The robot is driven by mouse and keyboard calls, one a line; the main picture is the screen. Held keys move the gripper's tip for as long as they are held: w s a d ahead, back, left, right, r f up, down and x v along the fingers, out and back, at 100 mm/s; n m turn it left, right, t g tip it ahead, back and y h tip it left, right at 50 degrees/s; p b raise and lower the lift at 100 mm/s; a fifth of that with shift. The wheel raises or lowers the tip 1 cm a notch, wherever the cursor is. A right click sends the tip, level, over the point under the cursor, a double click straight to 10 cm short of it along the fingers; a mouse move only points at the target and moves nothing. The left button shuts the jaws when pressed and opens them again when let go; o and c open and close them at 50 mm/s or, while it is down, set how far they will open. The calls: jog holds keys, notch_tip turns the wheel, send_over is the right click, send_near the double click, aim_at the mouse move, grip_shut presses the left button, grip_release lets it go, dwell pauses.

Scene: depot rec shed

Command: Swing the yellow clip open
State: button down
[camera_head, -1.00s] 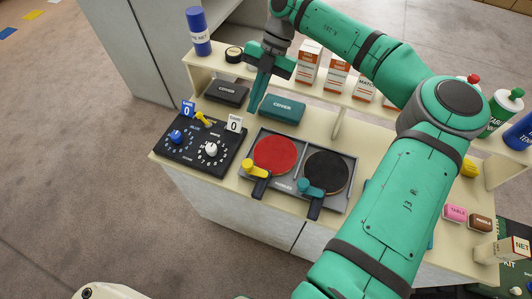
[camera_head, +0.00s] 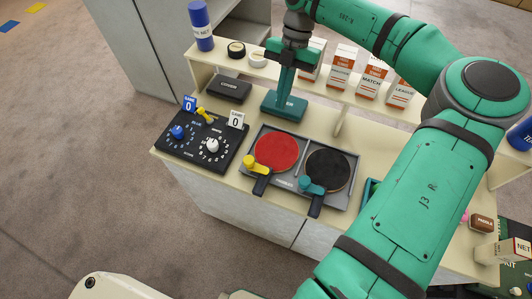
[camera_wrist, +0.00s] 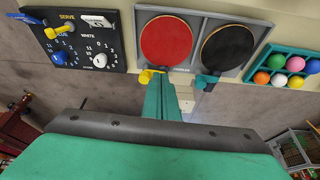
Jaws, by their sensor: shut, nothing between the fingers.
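The yellow clip (camera_head: 250,162) lies across the handle of the red paddle (camera_head: 277,152) at the lower left of the grey paddle tray (camera_head: 318,148). In the wrist view the yellow clip (camera_wrist: 148,76) shows just left of my fingers. A teal clip (camera_head: 308,184) crosses the black paddle's (camera_head: 328,170) handle. My gripper (camera_head: 285,100) is shut and empty. In the wrist view my gripper (camera_wrist: 163,86) hides part of the red paddle's handle.
A black score panel (camera_head: 195,142) with knobs and a yellow pointer (camera_head: 204,114) stands left of the tray. A raised shelf behind holds a blue tube (camera_head: 200,28) and several boxes. A tray of coloured balls (camera_wrist: 284,65) lies to the right.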

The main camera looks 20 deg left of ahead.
send_near(264, 165)
jog(key=f, duration=0.1)
jog(key=w+f, duration=0.1)
jog(key=f, duration=0.1)
jog(key=w+f, duration=0.1)
jog(key=f, duration=0.1)
jog(key=shift+w, duration=0.1)
jog(key=s, duration=0.3)
jog(key=shift+a+f, duration=0.1)
jog(key=shift+f, duration=0.25)
jog(key=shift+s, duration=0.55)
jog(key=shift+s, duration=0.3)
jog(key=shift+w, duration=0.1)
jog(key=shift+w+a, duration=0.35)
jog(key=shift+w, duration=0.15)
